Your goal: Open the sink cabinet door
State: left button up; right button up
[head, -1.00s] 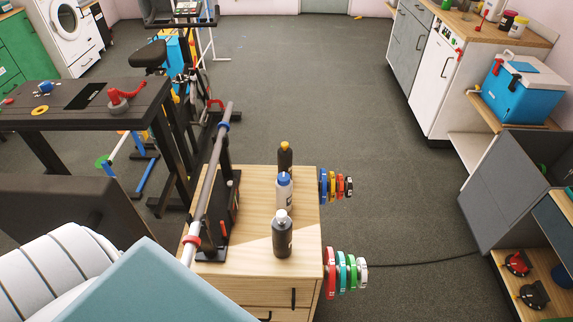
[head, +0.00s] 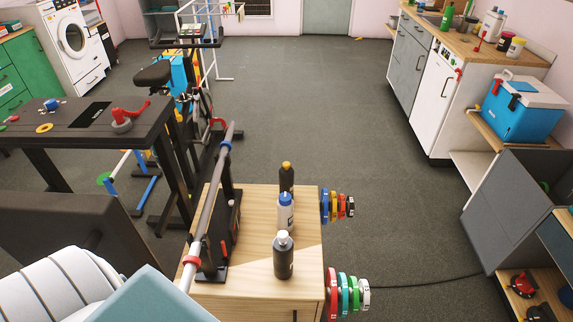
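The grey cabinet (head: 409,60) stands under the wooden counter at the upper right, and its doors look shut. A dark sink basin (head: 431,18) seems to be set in the counter above it, partly hidden by bottles. The cabinet front is seen at a slant, and its handles are small. Neither of my grippers is in view.
A white appliance (head: 437,98) adjoins the grey cabinet. Nearer right are a blue cooler (head: 521,108) and an open grey door panel (head: 492,212). A wooden drawer unit (head: 257,268) with bottles and a barbell (head: 210,195) stands close ahead. The middle floor (head: 345,105) is clear.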

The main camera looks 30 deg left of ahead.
aim_at(414, 60)
jog(key=i+l+z, duration=0.1)
jog(key=l, duration=0.2)
jog(key=i+l, duration=0.15)
jog(key=l, duration=0.15)
jog(key=i+l+z, duration=0.15)
jog(key=i+l, duration=0.85)
jog(key=i+u, duration=0.7)
jog(key=i+l+u, duration=0.1)
jog(key=i+u, duration=0.2)
jog(key=i, duration=0.15)
jog(key=i+l+u, duration=0.15)
jog(key=i+u, duration=0.2)
jog(key=i, duration=1.7)
jog(key=i+j+z, duration=0.2)
jog(key=i, duration=0.2)
jog(key=i+z, duration=0.15)
jog(key=i, duration=0.25)
jog(key=i+j+z, duration=0.2)
jog(key=i+j, duration=0.1)
jog(key=i, duration=0.1)
